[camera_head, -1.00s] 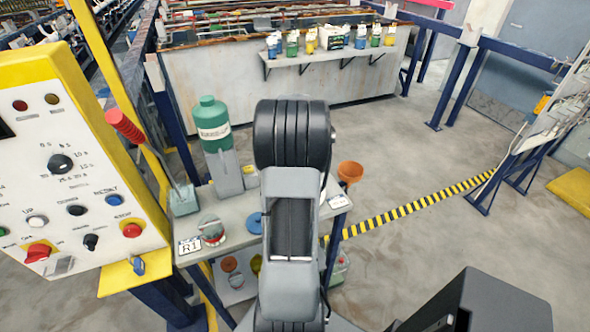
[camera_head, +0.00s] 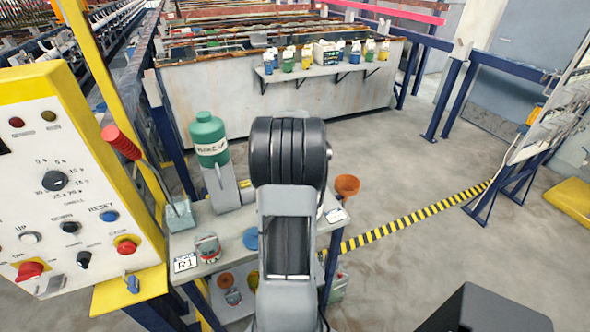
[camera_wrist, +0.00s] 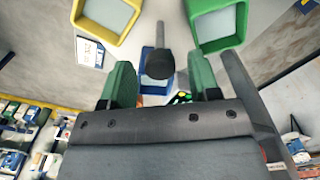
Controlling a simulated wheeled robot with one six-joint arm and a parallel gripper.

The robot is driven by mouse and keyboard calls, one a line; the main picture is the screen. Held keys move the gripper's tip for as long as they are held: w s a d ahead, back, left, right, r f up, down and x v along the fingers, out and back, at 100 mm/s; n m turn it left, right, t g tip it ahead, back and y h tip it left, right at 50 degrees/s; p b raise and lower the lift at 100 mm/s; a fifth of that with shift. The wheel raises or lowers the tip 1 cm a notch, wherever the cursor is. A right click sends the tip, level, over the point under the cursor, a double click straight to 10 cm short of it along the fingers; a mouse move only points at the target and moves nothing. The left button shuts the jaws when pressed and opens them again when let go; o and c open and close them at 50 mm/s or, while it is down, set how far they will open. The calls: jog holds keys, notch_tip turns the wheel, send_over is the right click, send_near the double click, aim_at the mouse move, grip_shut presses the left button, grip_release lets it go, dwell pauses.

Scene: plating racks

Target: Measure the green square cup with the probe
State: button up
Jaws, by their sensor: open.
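In the wrist view a green square cup (camera_wrist: 241,22) with a pale grey inside is at the upper right, cut off by the top edge. My gripper (camera_wrist: 162,82) has two green fingers standing apart, below the cup in the picture. A dark rounded piece on a thin stem (camera_wrist: 160,62) shows between the fingers; it may be the probe, but I cannot tell if the fingers touch it. My arm hides the gripper there.
A yellow square cup (camera_wrist: 77,12) is at the upper left of the wrist view, and a blue one (camera_wrist: 147,54) lies between. In the head view, a side bench (camera_head: 230,222) holds a green-topped bottle (camera_head: 209,135); a control panel (camera_head: 70,190) is at left.

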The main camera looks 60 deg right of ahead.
notch_tip(320, 180, up, 13)
jog(key=shift+r, duration=0.15)
dwell(0.5)
